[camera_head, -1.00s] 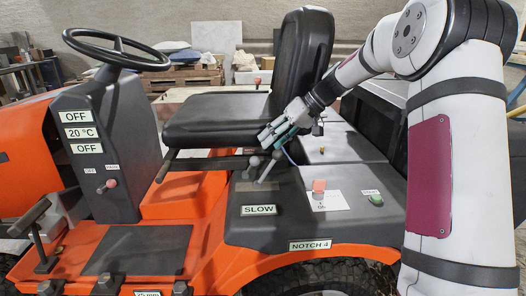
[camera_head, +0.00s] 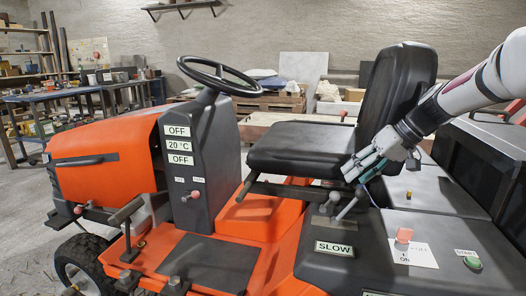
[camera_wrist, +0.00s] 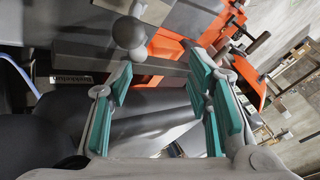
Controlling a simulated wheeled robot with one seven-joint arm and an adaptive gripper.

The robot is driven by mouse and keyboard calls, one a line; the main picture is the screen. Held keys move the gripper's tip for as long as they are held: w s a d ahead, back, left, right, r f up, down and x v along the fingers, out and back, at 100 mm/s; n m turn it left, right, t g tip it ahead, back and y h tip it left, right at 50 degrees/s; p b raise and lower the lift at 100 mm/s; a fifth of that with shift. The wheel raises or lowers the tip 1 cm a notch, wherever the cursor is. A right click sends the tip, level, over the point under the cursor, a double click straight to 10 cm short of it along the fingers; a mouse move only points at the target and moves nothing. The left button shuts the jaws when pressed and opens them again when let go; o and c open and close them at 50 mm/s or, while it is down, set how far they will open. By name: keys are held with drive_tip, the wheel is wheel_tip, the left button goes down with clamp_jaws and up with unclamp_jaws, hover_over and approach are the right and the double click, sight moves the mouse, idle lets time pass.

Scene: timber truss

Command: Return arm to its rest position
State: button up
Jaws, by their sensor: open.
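My gripper (camera_head: 362,166) is open beside the right side of the black seat (camera_head: 300,147), just above two short grey levers (camera_head: 335,198) on the dark side console. In the wrist view, the teal-padded fingers of my gripper (camera_wrist: 160,98) are spread apart with nothing between them. A grey ball-ended lever (camera_wrist: 128,34) stands beyond the left finger there; I cannot tell whether they touch. My arm (camera_head: 465,95) reaches in from the right edge, past the seat back.
The orange tractor has a steering wheel (camera_head: 229,77) and a dash post (camera_head: 198,160) reading OFF, 20 °C and OFF. A workbench (camera_head: 85,95) stands far left.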

drive_tip(key=s+a+r+h, duration=0.2)
drive_tip(key=s+a, duration=0.1)
drive_tip(key=s, duration=0.4)
drive_tip(key=s+a+r+m+h, duration=0.1)
drive_tip(key=s+a, duration=0.2)
drive_tip(key=s, duration=0.5)
drive_tip(key=s+a+r+h, duration=0.2)
drive_tip(key=s+a, duration=0.1)
drive_tip(key=s, duration=0.4)
drive_tip(key=s+f+m+g+h, duration=0.15)
drive_tip(key=s+f, duration=0.25)
drive_tip(key=s, duration=0.8)
drive_tip(key=s+f+m+g, duration=0.15)
drive_tip(key=s+f, duration=0.25)
drive_tip(key=s, duration=0.8)
wheel_tip(320, 180, up, 36)
drive_tip(key=n+t+p, duration=0.1)
drive_tip(key=t+p, duration=0.2)
drive_tip(key=p, duration=3)
drive_tip(key=shift+w+d+n+p, duration=0.25)
drive_tip(key=shift+w+n+p, duration=0.05)
drive_tip(key=shift+w, duration=0.15)
